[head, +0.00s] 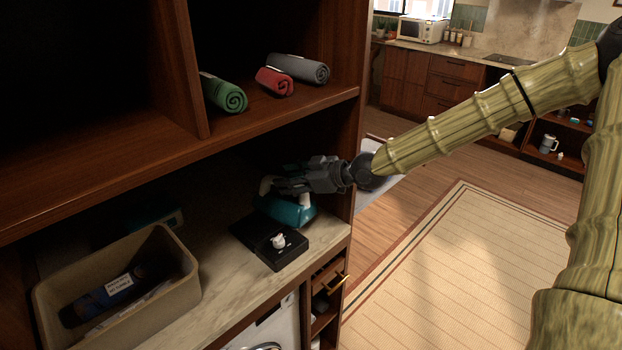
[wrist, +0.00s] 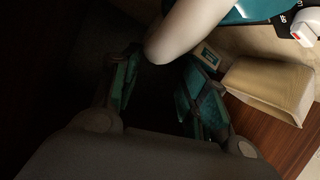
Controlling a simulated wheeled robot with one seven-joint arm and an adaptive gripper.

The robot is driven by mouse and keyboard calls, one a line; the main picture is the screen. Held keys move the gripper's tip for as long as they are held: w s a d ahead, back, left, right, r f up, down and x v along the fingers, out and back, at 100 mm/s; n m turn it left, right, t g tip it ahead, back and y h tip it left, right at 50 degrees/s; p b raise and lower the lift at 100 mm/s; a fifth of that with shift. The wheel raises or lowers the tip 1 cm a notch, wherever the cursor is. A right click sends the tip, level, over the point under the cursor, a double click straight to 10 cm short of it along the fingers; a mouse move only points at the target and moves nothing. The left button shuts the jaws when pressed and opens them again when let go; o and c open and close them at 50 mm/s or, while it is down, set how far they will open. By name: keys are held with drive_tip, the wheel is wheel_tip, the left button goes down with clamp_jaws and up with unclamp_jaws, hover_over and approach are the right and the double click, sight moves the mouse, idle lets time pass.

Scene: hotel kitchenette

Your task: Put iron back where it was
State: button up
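In the wrist view the two fingers of my gripper (wrist: 160,85) are spread apart. The cream handle (wrist: 190,32) enters the space by the fingertips, and I see no finger clearly closed on it. Part of the iron's teal body shows at the top of that view.
The black box (head: 268,243) with a white knob sits near the counter's front edge. A beige bin (head: 180,290) holding dark packages stands at left. Rolled green (head: 224,93), red (head: 275,81) and grey (head: 300,68) towels lie on the shelf above. A cabinet side wall is right of the iron.

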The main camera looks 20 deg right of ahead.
drive_tip(key=v, duration=0.6)
drive_tip(key=shift+s+d+r+b, duration=0.2)
drive_tip(key=shift+s+b, duration=0.05)
drive_tip(key=shift+b, duration=0.15)
idle(0.4)
